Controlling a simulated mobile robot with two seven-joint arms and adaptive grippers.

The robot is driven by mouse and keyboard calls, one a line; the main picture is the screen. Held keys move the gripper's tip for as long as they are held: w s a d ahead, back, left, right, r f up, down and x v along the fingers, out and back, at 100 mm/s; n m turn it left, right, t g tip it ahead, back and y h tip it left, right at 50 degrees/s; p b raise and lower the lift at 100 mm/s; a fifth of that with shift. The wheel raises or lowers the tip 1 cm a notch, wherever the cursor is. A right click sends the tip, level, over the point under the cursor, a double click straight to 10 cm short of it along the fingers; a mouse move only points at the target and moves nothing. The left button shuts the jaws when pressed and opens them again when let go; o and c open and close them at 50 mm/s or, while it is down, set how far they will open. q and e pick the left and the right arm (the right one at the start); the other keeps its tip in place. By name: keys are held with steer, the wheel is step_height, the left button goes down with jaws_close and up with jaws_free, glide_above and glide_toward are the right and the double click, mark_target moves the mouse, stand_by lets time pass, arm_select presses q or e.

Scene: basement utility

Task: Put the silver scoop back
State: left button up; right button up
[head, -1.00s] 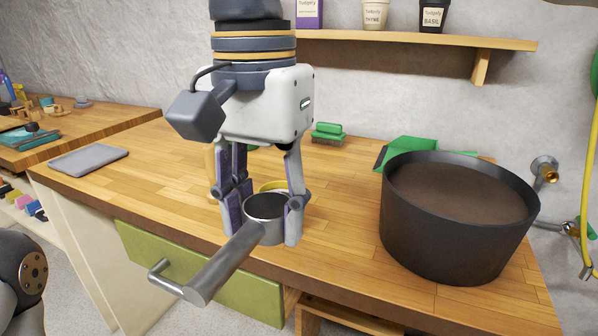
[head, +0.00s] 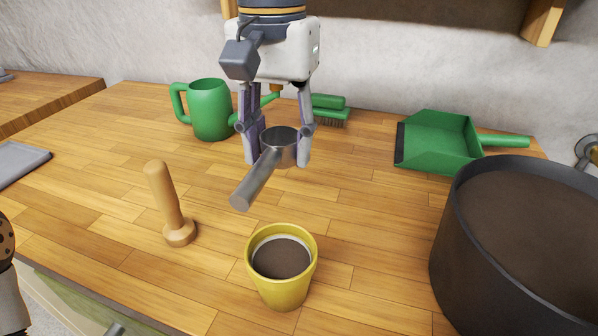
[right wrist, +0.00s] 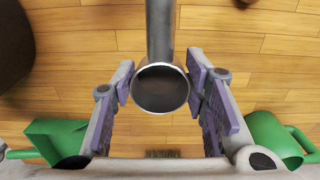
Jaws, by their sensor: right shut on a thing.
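The silver scoop (head: 281,146) is a small metal cup with a thick straight handle (head: 257,181). My right gripper (head: 277,156) is shut on its cup, one finger on each side, with the handle pointing toward the front of the counter. The scoop seems to be held above the wooden counter, behind the yellow pot. In the right wrist view the scoop's round cup (right wrist: 161,88) lies between the fingers, its inside dark; I cannot tell whether it holds anything.
A yellow pot (head: 282,291) with dark soil and a wooden dibber (head: 165,200) stand in front. A green watering can (head: 209,112), a brush (head: 330,108) and a green dustpan (head: 439,140) lie behind. A big dark tub (head: 482,265) stands right. Bare counter (head: 365,205) shows between.

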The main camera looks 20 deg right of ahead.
glide_above(301, 192)
steer(key=f, duration=0.5)
steer(key=shift+s+a+f, duration=0.25)
steer(key=shift+f, duration=0.15)
steer(key=f, duration=0.3)
steer(key=shift+w+d, duration=0.25)
steer(key=shift+d, duration=0.05)
steer(key=shift+f, duration=0.3)
steer(key=shift+f, duration=0.15)
steer(key=o, duration=1.2)
step_height(301, 192, up, 12)
steer(key=shift+r, duration=0.15)
